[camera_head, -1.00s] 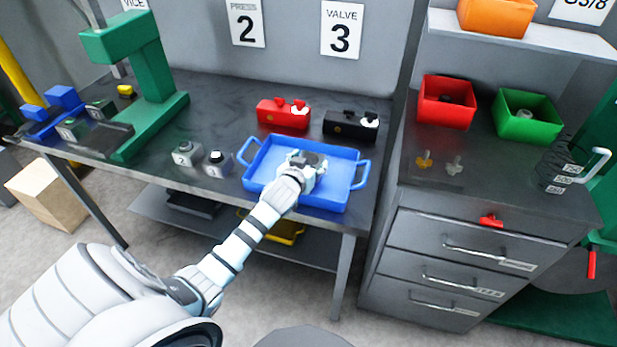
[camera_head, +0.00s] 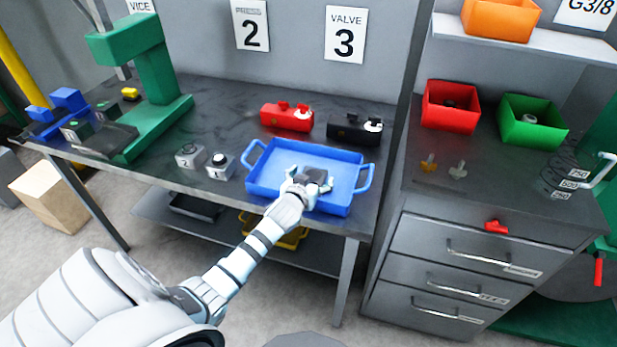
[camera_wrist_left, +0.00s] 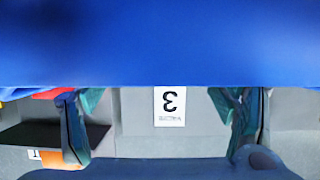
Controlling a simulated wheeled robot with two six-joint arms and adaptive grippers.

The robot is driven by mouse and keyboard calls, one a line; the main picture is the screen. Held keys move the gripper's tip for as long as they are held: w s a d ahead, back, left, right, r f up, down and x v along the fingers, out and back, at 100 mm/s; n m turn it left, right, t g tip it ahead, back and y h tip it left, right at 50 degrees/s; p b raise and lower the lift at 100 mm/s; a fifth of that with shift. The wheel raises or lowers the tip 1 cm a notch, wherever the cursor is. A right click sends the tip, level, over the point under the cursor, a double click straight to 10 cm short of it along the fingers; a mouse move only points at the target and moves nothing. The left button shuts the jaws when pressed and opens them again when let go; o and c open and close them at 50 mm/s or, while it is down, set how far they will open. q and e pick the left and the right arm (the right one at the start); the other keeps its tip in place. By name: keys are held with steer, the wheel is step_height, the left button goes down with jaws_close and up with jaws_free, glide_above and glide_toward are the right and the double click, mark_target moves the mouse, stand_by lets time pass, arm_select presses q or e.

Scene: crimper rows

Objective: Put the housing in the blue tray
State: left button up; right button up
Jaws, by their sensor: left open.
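The blue tray (camera_head: 343,168) lies on the workbench near its front edge, with a handle at each end. My left gripper (camera_head: 312,180) is open over the tray's front middle part. A dark grey shape shows at its fingers; I cannot tell whether it is the housing or part of the gripper. In the left wrist view the fingers (camera_wrist_left: 160,125) are spread wide with nothing visible between them, and a plain blue surface fills the top. I cannot clearly identify the housing. My right gripper is out of view.
A green press (camera_head: 140,95) is at left, a drawer cabinet (camera_head: 480,215) at right.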

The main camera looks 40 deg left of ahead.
arm_select(q)
steer(key=p+v, duration=0.2)
steer(key=v, duration=1)
steer(key=s+d+f+m+g+h, duration=0.1)
steer(key=s+f+g, duration=0.1)
steer(key=s+f, duration=0.5)
steer(key=s+f+m+g, duration=0.1)
steer(key=s+f+g, duration=0.15)
steer(key=f, duration=0.95)
steer(key=s+d+f+g+h, duration=0.1)
steer(key=s+f+g, duration=0.1)
steer(key=s+f, duration=0.5)
steer(key=s+d+f+m+g, duration=0.1)
steer(key=s+d+f+g, duration=0.1)
steer(key=s+f, duration=0.5)
steer(key=s+d+f+m+g+h, duration=0.1)
steer(key=s+d+f+g, duration=0.2)
steer(key=s+f, duration=0.5)
steer(key=s+d, duration=0.1)
steer(key=s, duration=0.6)
steer(key=shift+s+h, duration=0.3)
